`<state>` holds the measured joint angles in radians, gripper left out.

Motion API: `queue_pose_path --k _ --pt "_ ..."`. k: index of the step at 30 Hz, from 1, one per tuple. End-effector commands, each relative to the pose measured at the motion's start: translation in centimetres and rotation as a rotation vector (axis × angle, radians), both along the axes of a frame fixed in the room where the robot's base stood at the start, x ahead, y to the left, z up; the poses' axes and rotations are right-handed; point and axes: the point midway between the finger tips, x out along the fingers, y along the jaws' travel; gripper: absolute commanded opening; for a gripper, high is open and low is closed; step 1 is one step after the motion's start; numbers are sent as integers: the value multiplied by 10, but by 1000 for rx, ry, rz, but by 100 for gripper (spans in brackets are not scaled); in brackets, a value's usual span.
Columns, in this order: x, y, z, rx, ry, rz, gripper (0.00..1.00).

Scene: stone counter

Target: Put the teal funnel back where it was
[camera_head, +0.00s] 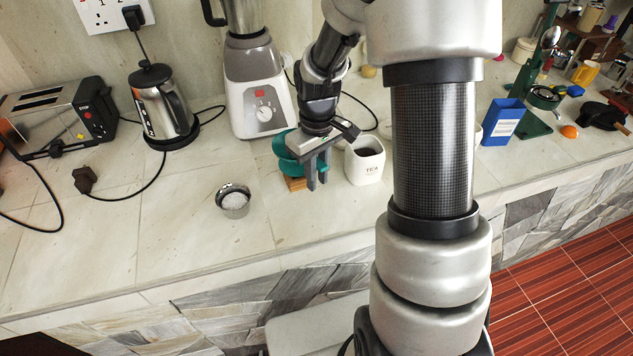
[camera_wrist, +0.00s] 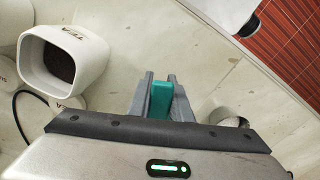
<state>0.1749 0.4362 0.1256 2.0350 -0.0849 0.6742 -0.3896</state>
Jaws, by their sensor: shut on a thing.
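The teal funnel (camera_head: 285,155) is at my gripper (camera_head: 316,172), in front of the blender. In the wrist view, a teal strip of the funnel (camera_wrist: 161,99) shows between the two fingers of my gripper (camera_wrist: 161,92), which is shut on it. A small wooden block (camera_head: 296,184) shows just below the funnel. I cannot tell whether the funnel touches the block or the counter. Most of the funnel's lower part is hidden behind my fingers.
A white tea canister (camera_head: 364,166) stands close on the right, open at the top. A small metal cup (camera_head: 233,203) with white contents is at the front left. The blender (camera_head: 258,85) is behind. Counter (camera_head: 320,220) is clear in front.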

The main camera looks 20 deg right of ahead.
Motion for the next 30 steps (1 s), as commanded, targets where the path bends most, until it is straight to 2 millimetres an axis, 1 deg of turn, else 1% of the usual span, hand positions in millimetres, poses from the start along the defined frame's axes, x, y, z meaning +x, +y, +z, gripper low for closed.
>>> queue_pose_path --k 1,4,11,21,22,24,25,30 --pt "-1 0 -11 0 5 1 0" --pt "-1 0 -22 0 3 0 0" --pt "0 0 -22 0 0 0 0" --pt "0 0 -33 0 1 -1 0" --pt "0 0 -31 0 1 -1 23" --pt "0 0 -31 0 1 -1 35" --pt "0 0 -31 0 1 -1 37" --pt "0 0 -31 0 1 -1 37"
